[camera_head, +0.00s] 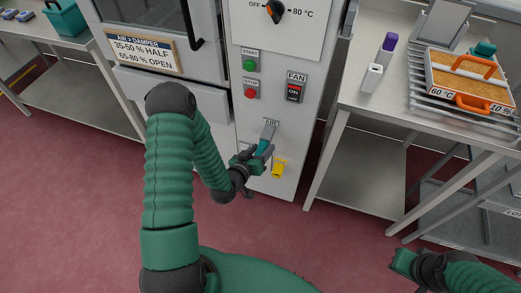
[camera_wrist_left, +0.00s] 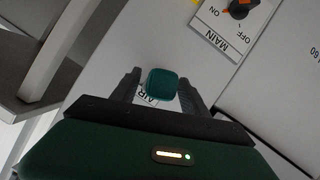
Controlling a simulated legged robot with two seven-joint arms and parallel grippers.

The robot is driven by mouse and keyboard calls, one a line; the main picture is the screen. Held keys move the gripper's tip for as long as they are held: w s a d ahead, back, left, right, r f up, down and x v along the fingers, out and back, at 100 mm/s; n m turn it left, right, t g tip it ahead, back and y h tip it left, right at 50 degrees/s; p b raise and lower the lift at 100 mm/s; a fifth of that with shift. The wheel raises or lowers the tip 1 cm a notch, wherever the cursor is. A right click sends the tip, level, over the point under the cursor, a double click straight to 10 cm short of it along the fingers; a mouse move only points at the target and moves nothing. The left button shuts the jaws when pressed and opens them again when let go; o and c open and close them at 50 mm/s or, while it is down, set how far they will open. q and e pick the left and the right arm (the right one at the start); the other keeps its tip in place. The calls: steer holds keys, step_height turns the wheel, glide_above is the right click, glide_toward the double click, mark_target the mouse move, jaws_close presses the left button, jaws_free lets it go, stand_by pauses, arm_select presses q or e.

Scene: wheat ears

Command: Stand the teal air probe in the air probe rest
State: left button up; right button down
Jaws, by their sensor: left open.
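In the left wrist view the probe's square teal end (camera_wrist_left: 163,83) faces the camera and lies between the two fingers. My left gripper (camera_head: 258,155) is open around the probe, with a finger on either side (camera_wrist_left: 158,92). The AIR label shows partly behind the probe in the wrist view. The air probe rest is mostly hidden by the gripper and probe, so I cannot tell how the probe sits in it. My right gripper (camera_head: 405,262) is at the lower right, away from the cabinet.
A yellow part (camera_head: 279,169) is on the cabinet just right of the gripper. Start, stop and fan switches (camera_head: 294,88) are above. The right bench holds a white block (camera_head: 373,77), a purple-topped item (camera_head: 388,43) and a grain tray (camera_head: 468,78).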

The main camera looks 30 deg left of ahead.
arm_select(q)
steer(key=shift+d+r, duration=0.1)
steer(key=shift+d, duration=0.15)
steer(key=shift+c, duration=0.4)
steer(key=shift+d, duration=0.1)
steer(key=shift+c, duration=2.4)
steer(key=shift+a, duration=0.45)
jaws_close()
jaws_free()
steer(key=shift+d, duration=0.2)
jaws_close()
steer(key=shift+s+d, duration=0.1)
steer(key=shift+s, duration=0.5)
